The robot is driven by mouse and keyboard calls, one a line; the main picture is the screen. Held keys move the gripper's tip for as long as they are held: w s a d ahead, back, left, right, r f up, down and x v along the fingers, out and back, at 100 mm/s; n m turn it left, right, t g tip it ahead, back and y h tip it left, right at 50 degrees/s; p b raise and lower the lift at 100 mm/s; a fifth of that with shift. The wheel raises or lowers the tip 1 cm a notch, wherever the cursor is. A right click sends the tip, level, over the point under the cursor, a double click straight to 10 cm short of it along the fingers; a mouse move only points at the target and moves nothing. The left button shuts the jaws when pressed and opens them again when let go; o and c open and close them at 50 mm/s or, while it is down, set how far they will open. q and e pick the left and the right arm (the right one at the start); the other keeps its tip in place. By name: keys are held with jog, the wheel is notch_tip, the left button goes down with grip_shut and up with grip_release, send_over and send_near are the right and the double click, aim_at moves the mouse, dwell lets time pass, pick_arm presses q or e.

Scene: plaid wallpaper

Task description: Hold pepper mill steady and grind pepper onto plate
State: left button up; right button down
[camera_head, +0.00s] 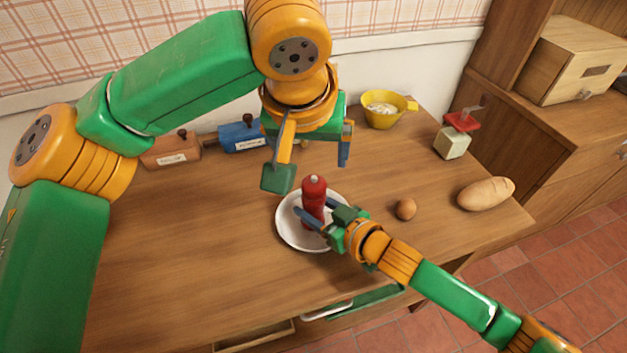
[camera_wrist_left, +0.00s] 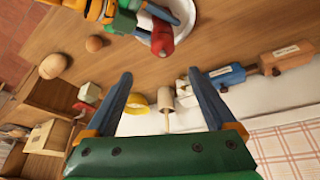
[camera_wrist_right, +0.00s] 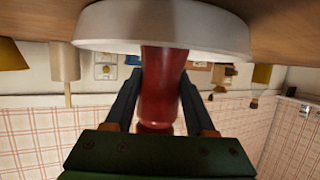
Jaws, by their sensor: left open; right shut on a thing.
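The red pepper mill (camera_head: 313,190) is upright over the white plate (camera_head: 284,232); I cannot tell whether its base touches the plate. My right gripper (camera_head: 318,218) is shut around the mill low on its body. In the right wrist view the mill (camera_wrist_right: 160,85) stands between the fingers, against the plate (camera_wrist_right: 100,25). My left gripper (camera_head: 315,150) is open and empty, above and behind the mill. In the left wrist view its fingers (camera_wrist_left: 160,100) are wide apart, with the mill (camera_wrist_left: 161,40) beyond them.
An egg (camera_head: 405,209) and a bread loaf (camera_head: 486,193) lie right of the plate. A yellow bowl (camera_head: 382,112) and a red-topped grinder (camera_head: 455,138) stand farther back. Brown (camera_head: 170,151) and blue (camera_head: 240,137) boxes line the back edge. The table's left part is clear.

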aim_at(309, 179)
pick_arm(q)
jog(key=x, duration=0.8)
jog(key=a+x, duration=0.1)
jog(key=x, duration=0.3)
jog(key=shift+s+f, duration=0.15)
jog(key=shift+s, duration=0.15)
jog(key=c, duration=1.4)
jog(key=m+g+h, duration=0.1)
jog(key=m, duration=0.2)
jog(key=shift+m, duration=0.4)
jog(key=m, duration=0.2)
jog(key=m+g+h, duration=0.1)
jog(key=shift+w+a+m, duration=0.1)
jog(key=shift+a+m, duration=0.05)
jog(key=shift+m, duration=0.25)
jog(key=m, duration=0.2)
jog(key=m+g+h, duration=0.1)
jog(key=m, duration=0.1)
jog(key=shift+w+g, duration=0.1)
jog(key=shift+g, duration=0.2)
jog(key=shift+w+a+m+g+h, duration=0.15)
jog(key=shift+m+g, duration=0.2)
jog(key=shift+m, duration=0.6)
jog(key=shift+d+m+g+h, duration=0.15)
jog(key=shift+m+g, duration=0.2)
jog(key=shift+m, duration=0.6)
jog(key=shift+a, duration=0.15)
